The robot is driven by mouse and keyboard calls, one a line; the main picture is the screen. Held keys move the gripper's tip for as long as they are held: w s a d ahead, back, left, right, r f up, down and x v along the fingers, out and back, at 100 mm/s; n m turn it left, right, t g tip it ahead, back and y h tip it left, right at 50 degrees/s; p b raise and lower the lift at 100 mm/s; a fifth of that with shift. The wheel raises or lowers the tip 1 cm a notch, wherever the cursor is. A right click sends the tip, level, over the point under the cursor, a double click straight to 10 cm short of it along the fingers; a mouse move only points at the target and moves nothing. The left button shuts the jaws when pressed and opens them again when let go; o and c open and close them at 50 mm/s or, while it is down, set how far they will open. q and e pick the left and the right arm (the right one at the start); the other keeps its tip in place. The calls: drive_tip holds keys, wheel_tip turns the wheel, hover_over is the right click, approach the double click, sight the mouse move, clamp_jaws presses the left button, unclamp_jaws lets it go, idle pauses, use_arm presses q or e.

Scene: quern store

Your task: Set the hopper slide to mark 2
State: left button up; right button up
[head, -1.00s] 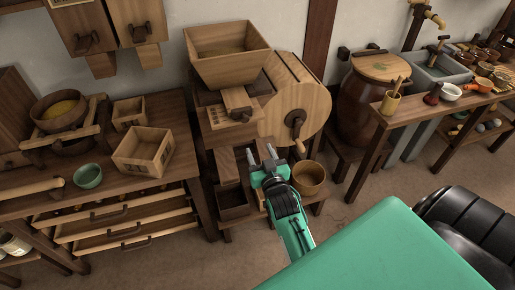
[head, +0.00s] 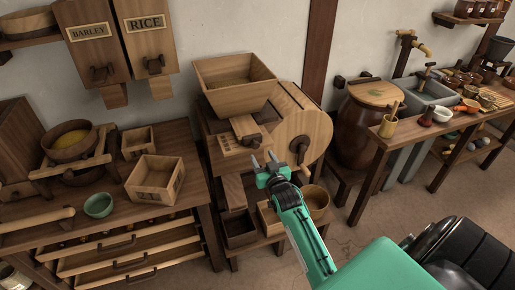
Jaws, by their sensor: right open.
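The hopper (head: 235,82) is a wooden open-topped box on the winnowing machine with the round drum (head: 303,130). Below its front is the hopper slide (head: 246,128), a wooden block over a small board with marks (head: 232,145). The marks are too small to read, so I cannot tell the slide's setting. My right gripper (head: 263,161) is open and empty, its fingertips pointing up just below and right of the slide, apart from it as far as I can tell. My left gripper is not in view.
A crank handle (head: 300,147) sticks out of the drum, close right of my gripper. Below are a dark wooden bin (head: 239,229) and a round tub (head: 316,200). The left table holds an open box (head: 155,180) and a green bowl (head: 98,205).

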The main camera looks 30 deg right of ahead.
sight(257, 146)
drive_tip(key=x, duration=0.4)
drive_tip(key=shift+w+d, duration=0.1)
drive_tip(key=shift+w, duration=0.5)
drive_tip(key=shift+w+d, duration=0.1)
drive_tip(key=shift+w, duration=0.05)
drive_tip(key=c, duration=1)
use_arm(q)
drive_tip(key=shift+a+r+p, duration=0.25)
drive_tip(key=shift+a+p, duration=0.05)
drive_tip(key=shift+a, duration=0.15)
use_arm(e)
clamp_jaws()
